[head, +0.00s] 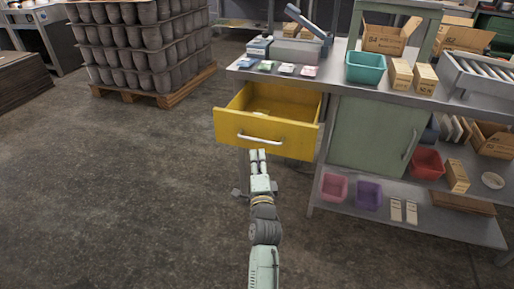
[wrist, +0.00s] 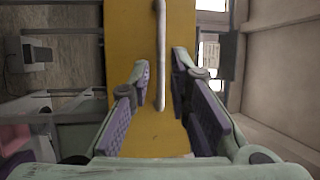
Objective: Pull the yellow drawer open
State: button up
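The yellow drawer (head: 266,131) stands pulled out from under the workbench top, its inside showing. Its pale bar handle (head: 260,139) runs across the front. My gripper (head: 258,154) is just below and in front of the handle in the head view. In the wrist view the yellow drawer front (wrist: 125,40) fills the middle, and the handle (wrist: 160,55) reaches down between the two fingers of my gripper (wrist: 160,80). The fingers are spread, with a gap on each side of the handle. I cannot tell the exact distance to it. A few small things lie inside the drawer.
The grey workbench (head: 340,80) carries a teal bin (head: 365,67) and cardboard boxes (head: 400,75). A green cabinet door (head: 375,138) is right of the drawer. Pink (head: 334,186) and purple bins (head: 368,194) sit on the lower shelf.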

jog(key=v, duration=0.3)
jog(key=shift+s, duration=0.25)
